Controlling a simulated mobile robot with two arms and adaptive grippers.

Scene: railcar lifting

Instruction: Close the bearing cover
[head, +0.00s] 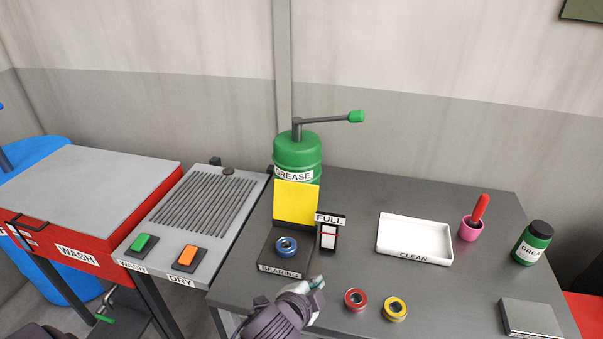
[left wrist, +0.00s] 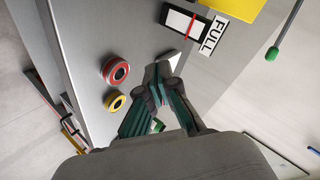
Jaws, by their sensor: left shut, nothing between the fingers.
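The yellow bearing cover (head: 296,202) stands open and upright at the back of the dark base labelled BEARING (head: 267,262). A blue bearing (head: 287,246) sits in the base below it. In the left wrist view part of the yellow cover (left wrist: 236,8) shows at the top edge. My left gripper (head: 318,284) is shut and empty, in front of the base and a little to its right, apart from the cover. Its closed fingertips (left wrist: 160,84) also show in the left wrist view. My right gripper is not in view.
A gauge labelled FULL (head: 329,236) stands right of the base, and a green grease pump (head: 297,152) behind it. Red (head: 355,300) and yellow (head: 395,309) bearings lie on the table (head: 360,272) right of my gripper. The white CLEAN tray (head: 414,238) is farther right.

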